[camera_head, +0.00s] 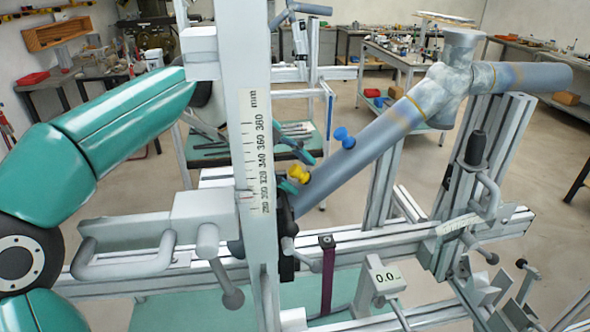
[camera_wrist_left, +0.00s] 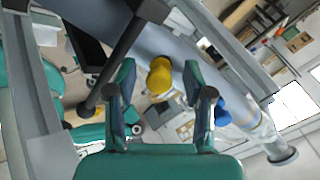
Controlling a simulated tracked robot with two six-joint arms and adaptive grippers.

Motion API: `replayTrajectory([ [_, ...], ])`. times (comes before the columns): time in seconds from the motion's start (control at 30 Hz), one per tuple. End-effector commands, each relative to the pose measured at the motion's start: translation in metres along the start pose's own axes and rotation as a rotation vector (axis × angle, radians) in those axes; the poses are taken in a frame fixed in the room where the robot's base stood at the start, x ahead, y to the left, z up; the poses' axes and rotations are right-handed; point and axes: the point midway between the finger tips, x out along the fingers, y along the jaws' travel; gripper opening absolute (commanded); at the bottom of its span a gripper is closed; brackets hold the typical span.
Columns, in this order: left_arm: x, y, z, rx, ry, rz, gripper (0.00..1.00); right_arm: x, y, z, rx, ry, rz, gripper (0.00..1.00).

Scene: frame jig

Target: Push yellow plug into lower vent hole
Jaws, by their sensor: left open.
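The yellow plug (camera_head: 299,174) sits at the lower part of the slanted grey-blue tube (camera_head: 352,160) of the frame. Its head stands out from the tube; how deep it sits, and the hole itself, I cannot see. The blue plug (camera_head: 344,138) sits higher on the same tube. My left gripper (camera_head: 299,172) is partly hidden behind the upright post. In the left wrist view, its teal fingers are open (camera_wrist_left: 159,72) on either side of the yellow plug (camera_wrist_left: 160,78), with gaps visible. The blue plug (camera_wrist_left: 224,112) is beyond the right-hand finger. My right gripper is not in view.
An upright post with a millimetre scale (camera_head: 257,150) stands in front of my left arm. Horizontal rails (camera_head: 345,248), a clamp handle (camera_head: 487,195) and a small 0.0 display (camera_head: 386,277) crowd the frame. Benches and a trolley (camera_head: 388,75) stand behind.

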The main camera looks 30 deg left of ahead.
Motion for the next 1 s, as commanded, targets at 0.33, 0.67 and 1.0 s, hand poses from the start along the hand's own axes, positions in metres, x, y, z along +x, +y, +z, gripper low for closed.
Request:
replayTrajectory([
  [0.33, -0.012, 0.000, 0.002, -0.001, -0.001, 0.001, 0.53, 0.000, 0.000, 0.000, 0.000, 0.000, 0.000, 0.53],
  [0.67, -0.060, 0.001, 0.001, 0.000, -0.002, -0.003, 0.53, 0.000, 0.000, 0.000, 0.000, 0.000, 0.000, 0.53],
  [1.0, -0.081, 0.002, 0.001, 0.001, 0.000, -0.002, 0.53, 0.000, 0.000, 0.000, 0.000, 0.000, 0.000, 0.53],
])
